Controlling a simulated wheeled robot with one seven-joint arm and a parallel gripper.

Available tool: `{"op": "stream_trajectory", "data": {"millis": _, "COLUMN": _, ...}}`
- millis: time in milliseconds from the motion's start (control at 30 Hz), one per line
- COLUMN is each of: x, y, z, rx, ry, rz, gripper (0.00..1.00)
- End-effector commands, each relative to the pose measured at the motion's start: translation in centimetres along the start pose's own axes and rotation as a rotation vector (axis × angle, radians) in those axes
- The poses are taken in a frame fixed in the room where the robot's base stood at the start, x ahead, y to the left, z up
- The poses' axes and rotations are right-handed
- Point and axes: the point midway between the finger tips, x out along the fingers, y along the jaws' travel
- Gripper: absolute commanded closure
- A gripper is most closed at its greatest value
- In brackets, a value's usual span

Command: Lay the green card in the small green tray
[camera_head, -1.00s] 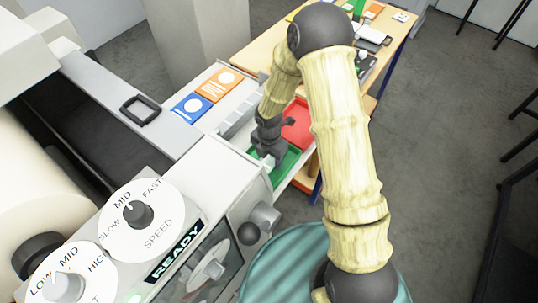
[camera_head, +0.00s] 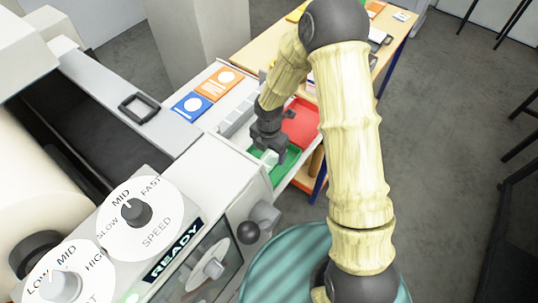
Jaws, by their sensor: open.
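The small green tray (camera_head: 291,156) sits at the side of the white machine, in front of the red tray. My gripper (camera_head: 270,159) points down over the green tray's left part and is open. Its pale fingertips show against the green. I cannot tell how far above the tray floor they are. I cannot make out the green card as separate from the green tray; the gripper hides part of the tray.
The red tray (camera_head: 302,125) lies just behind the green one. A blue card (camera_head: 192,107) and an orange card (camera_head: 219,83) lie on the pale ledge at left. A wooden table (camera_head: 262,52) with several items stands behind. The machine's control panel fills the lower left.

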Motion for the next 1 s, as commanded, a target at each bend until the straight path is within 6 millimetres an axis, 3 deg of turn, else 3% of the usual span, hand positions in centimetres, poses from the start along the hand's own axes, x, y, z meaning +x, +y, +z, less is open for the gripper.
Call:
{"op": "stream_trajectory", "data": {"millis": 300, "x": -5.9, "y": 0.0, "z": 0.2, "rx": 0.003, "ry": -0.003, "rz": 0.004, "gripper": 0.25}}
{"op": "stream_trajectory", "data": {"millis": 500, "x": -8.8, "y": 0.0, "z": 0.1, "rx": 0.002, "ry": -0.001, "rz": 0.002, "gripper": 0.25}}
{"op": "stream_trajectory", "data": {"millis": 1000, "x": -9.5, "y": 0.0, "z": 0.0, "rx": 0.0, "ry": 0.001, "rz": -0.001, "gripper": 0.25}}
